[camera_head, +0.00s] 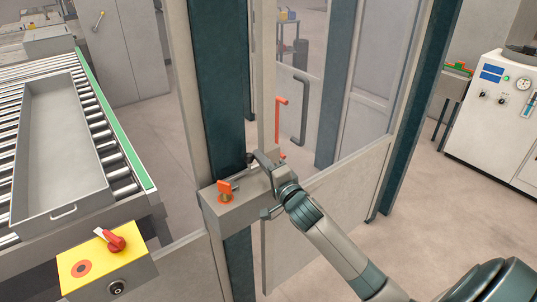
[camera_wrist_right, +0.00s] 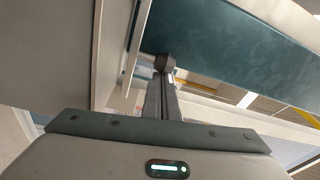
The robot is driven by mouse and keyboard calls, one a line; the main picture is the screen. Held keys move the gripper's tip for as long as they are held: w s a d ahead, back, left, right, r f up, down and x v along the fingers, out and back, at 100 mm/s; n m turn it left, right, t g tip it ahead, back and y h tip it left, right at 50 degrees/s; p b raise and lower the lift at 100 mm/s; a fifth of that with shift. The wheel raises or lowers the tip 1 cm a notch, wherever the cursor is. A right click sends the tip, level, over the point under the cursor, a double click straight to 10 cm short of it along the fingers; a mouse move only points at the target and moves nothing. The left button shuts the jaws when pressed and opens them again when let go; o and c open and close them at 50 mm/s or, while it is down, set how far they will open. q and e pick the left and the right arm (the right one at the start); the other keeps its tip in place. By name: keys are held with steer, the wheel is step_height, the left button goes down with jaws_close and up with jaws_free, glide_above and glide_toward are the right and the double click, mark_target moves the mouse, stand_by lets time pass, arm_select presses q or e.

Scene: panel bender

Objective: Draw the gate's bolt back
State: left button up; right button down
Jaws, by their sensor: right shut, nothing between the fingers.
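The gate (camera_head: 325,205), a light grey frame with a clear upper panel, stands beside a dark teal post (camera_head: 222,90). A grey lock box (camera_head: 236,208) with an orange key-like piece (camera_head: 226,187) sits on the post. My right gripper (camera_head: 259,157) is at the gate's edge just above and right of this box. In the right wrist view its fingers (camera_wrist_right: 163,88) are together and empty, with a dark round knob (camera_wrist_right: 165,63) at their tips. I cannot tell whether they touch it. The bolt itself is not clearly visible. My left gripper is not in view.
A black pull handle (camera_head: 300,110) and an orange-red handle (camera_head: 280,118) are near the gate edge. A yellow switch box with a red knob (camera_head: 110,240) and a roller conveyor (camera_head: 118,165) stand left. A white cabinet (camera_head: 490,125) is at the right.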

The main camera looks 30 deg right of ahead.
mark_target(248, 161)
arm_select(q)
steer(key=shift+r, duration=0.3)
arm_select(e)
steer(key=shift+s+a, duration=0.15)
steer(key=shift+a, duration=1.8)
